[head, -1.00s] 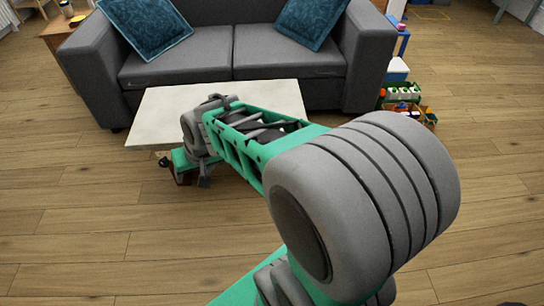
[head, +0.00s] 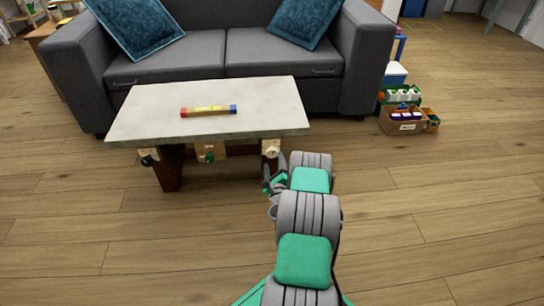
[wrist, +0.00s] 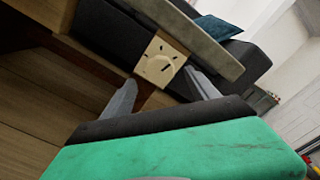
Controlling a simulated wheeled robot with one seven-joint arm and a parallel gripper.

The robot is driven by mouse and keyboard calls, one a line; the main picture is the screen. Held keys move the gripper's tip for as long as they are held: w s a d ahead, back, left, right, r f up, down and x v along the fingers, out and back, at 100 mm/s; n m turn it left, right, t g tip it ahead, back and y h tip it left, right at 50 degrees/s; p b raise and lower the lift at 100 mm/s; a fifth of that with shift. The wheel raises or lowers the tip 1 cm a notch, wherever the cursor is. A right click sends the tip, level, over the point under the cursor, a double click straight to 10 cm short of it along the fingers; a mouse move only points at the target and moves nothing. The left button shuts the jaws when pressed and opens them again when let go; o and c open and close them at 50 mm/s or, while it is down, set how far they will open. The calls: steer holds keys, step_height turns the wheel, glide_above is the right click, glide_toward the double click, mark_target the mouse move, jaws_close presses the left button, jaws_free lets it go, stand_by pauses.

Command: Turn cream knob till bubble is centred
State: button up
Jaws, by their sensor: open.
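A spirit level (head: 208,110) with a red left end, yellow middle and blue right end lies on the pale table (head: 150,92). Its bubble is too small to make out. The cream knob (head: 271,148) is on the table's front right, just below the top. In the wrist view a cream square plate with dark marks (wrist: 160,60) shows between my fingertips. My gripper (wrist: 160,78) is open and empty, with one finger on each side of the plate and apparently short of it. In the head view my gripper (head: 271,178) is just below the cream knob, partly hidden by my wrist.
A dark knob (head: 148,157) and a greenish knob (head: 208,155) sit along the same front edge, to the left. A grey sofa (head: 230,55) stands right behind the table. Boxes (head: 404,119) are on the floor at right. The wooden floor in front is clear.

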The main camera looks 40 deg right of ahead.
mark_target(272, 155)
steer(key=shift+b+x, duration=0.4)
steer(key=shift+x, duration=2.6)
steer(key=c, duration=1.4)
